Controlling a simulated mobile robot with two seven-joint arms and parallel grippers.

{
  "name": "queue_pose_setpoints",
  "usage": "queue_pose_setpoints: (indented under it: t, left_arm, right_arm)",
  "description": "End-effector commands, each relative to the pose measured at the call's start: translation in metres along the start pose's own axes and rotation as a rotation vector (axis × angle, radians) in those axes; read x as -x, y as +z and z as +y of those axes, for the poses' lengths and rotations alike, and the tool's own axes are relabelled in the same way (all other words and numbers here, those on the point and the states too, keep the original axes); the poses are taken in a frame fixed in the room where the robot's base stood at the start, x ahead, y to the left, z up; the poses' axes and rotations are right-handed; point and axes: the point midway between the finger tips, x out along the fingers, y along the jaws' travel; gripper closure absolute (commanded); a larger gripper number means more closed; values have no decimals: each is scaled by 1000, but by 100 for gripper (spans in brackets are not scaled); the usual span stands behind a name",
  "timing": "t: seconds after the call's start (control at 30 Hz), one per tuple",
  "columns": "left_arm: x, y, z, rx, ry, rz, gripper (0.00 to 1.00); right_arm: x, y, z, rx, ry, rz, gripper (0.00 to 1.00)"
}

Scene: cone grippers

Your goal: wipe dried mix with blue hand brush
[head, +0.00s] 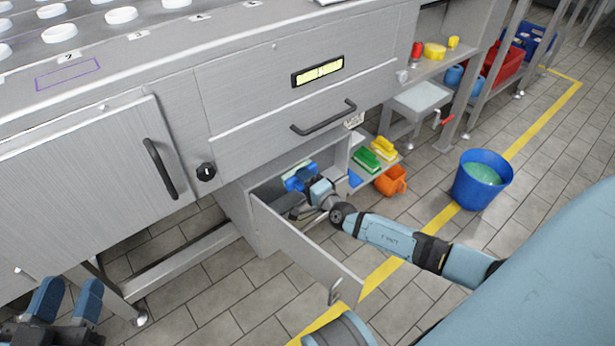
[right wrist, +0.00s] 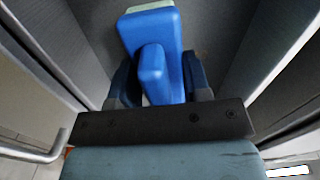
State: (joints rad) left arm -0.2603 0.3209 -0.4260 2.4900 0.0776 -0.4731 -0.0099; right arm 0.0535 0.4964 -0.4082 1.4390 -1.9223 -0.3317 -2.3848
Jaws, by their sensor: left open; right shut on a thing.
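The blue hand brush (head: 299,176) is inside the open lower compartment of the steel cabinet in the head view. In the right wrist view the brush (right wrist: 152,50) stands between my right gripper's fingers (right wrist: 158,85). My right gripper (head: 300,200) reaches into the compartment and is shut on the brush. The brush's lower part is hidden behind the gripper. My left gripper (head: 66,300) is open and empty at the lower left, in front of the cabinet. No dried mix can be made out in either view.
The compartment's door (head: 305,250) stands open beside my right arm. A drawer handle (head: 323,118) juts out above. A blue bucket (head: 482,178) stands on the tiled floor.

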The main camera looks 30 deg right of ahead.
Motion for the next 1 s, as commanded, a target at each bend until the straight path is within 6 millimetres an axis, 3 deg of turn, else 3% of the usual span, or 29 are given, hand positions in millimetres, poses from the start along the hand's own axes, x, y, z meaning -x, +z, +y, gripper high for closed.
queue_pose_setpoints:
  t: [0.03,0.13,0.37,0.73,1.0]
  left_arm:
    - [0,-7,-1,0,0,-1,57]
    - [-1,-12,-1,0,1,-2,57]
    - [0,-7,0,0,1,-4,57]
    - [0,4,1,0,2,-4,57]
    - [0,1,0,0,2,-4,57]
  right_arm:
    - [-2,-2,-12,1,-8,1,82]
    - [-2,-2,-17,1,-9,2,82]
    - [-1,-10,-13,3,-9,3,82]
    - [2,-41,-8,3,-6,3,82]
    - [-1,-41,-10,1,-6,2,82]
